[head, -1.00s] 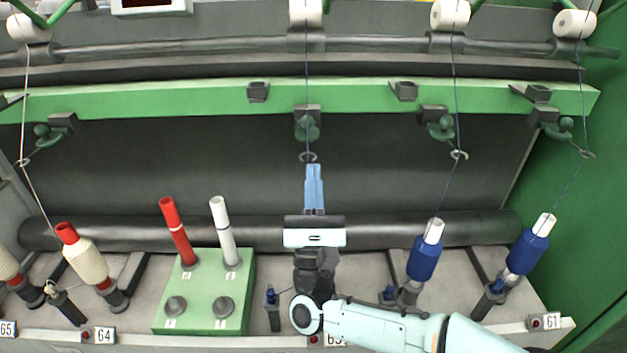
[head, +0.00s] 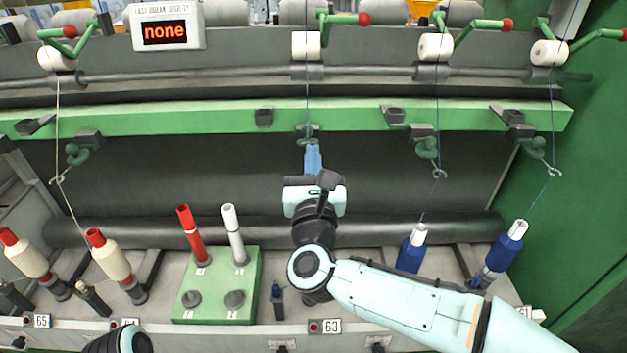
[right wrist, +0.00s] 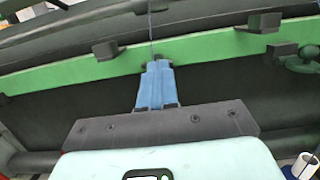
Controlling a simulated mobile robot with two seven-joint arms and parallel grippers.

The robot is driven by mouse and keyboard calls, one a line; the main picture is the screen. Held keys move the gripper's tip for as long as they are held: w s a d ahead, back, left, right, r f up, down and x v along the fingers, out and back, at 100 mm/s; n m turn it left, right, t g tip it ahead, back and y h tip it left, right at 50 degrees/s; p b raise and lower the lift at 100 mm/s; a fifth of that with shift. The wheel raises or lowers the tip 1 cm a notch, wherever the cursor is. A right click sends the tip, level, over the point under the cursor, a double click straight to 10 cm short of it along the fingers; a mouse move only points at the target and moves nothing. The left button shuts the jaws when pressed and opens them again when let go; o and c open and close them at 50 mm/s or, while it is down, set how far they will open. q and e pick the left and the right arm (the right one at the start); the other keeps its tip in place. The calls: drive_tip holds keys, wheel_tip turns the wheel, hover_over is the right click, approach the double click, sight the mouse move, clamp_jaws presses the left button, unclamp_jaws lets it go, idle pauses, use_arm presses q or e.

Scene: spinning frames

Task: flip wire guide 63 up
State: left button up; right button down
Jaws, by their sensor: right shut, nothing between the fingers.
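Wire guide 63 (head: 307,131) is the dark green guide on the green rail, straight above the number plate 63 (head: 332,326). A thread runs down to it from the roller above. My right gripper (head: 312,148) reaches up from below, with its blue fingers shut and empty at the guide's underside. They hide its lower part and ring, so I cannot tell contact or the guide's exact tilt. In the right wrist view the shut fingertips (right wrist: 157,66) overlap the rail, with only a small dark bit of the guide above them. My left gripper is not in view.
Neighbouring guides hang down at the left (head: 76,157) and right (head: 427,148), their threads passing through rings. A green block with red and white tubes (head: 217,306) stands left of my right arm. Blue bobbins (head: 504,248) stand at the right.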

drive_tip(key=w+r+g+p, duration=0.1)
drive_tip(key=r+p, duration=0.1)
drive_tip(key=p, duration=0.1)
drive_tip(key=w+r+g+p, duration=0.2)
drive_tip(key=p, duration=0.2)
drive_tip(key=w+r+g+p, duration=0.1)
drive_tip(key=r+g+p, duration=0.1)
drive_tip(key=p, duration=0.1)
drive_tip(key=shift+w+r+p, duration=0.2)
drive_tip(key=shift+r+p, duration=0.05)
drive_tip(key=shift+p, duration=0.15)
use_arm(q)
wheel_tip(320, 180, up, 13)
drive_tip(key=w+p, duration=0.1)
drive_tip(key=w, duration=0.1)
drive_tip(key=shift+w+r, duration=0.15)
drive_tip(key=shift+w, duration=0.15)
use_arm(e)
drive_tip(key=shift+w+r, duration=0.2)
drive_tip(key=shift+w, duration=0.35)
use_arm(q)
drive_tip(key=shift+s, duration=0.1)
use_arm(e)
drive_tip(key=shift+d+f, duration=0.1)
drive_tip(key=shift+f, duration=0.05)
